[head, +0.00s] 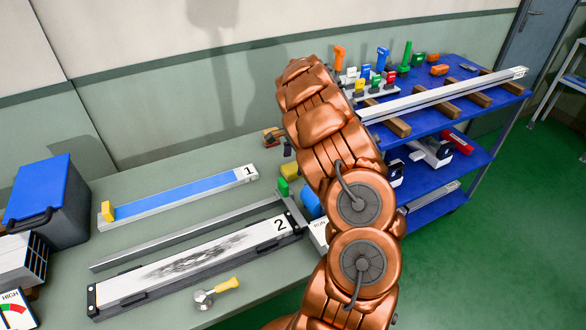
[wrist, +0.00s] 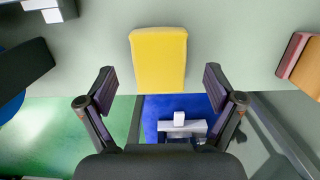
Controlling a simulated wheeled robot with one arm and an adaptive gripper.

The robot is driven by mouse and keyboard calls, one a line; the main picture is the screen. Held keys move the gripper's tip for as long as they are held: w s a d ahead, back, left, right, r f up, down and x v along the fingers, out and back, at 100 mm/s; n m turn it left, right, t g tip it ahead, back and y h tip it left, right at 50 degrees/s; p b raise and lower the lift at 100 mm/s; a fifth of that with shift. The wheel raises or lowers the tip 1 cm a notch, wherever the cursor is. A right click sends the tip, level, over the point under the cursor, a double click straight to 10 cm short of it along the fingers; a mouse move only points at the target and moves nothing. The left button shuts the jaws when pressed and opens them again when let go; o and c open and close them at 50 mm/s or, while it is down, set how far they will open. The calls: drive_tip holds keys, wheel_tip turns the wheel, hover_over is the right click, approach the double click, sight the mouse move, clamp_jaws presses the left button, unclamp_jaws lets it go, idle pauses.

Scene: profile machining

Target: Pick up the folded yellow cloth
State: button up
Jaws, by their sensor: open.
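The folded yellow cloth (wrist: 158,62) lies flat on the grey-green tabletop in the wrist view, near the table's edge. A yellow piece beside my arm in the head view (head: 290,170) looks like the same cloth. My gripper (wrist: 159,80) is open and empty. Its two dark fingers stand apart, one on each side of the cloth's lower part in the picture. The gap between fingers is wider than the cloth. I cannot tell the height of the fingertips above the table.
Profile tray 2 (head: 190,262), blue-faced bar 1 (head: 180,195) and a yellow-handled hammer (head: 217,291) lie on the table. A blue shelf cart (head: 455,105) stands beyond. A reddish-brown object (wrist: 298,60) is right of the cloth.

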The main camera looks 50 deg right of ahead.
sight(294, 167)
drive_tip(key=shift+a+f, duration=0.15)
drive_tip(key=shift+f, duration=0.95)
drive_tip(key=c, duration=1.2)
drive_tip(key=shift+c, duration=0.2)
drive_tip(key=shift+r, duration=0.1)
wheel_tip(294, 167, up, 10)
drive_tip(key=shift+f+b, duration=0.1)
drive_tip(key=shift+b, duration=1.05)
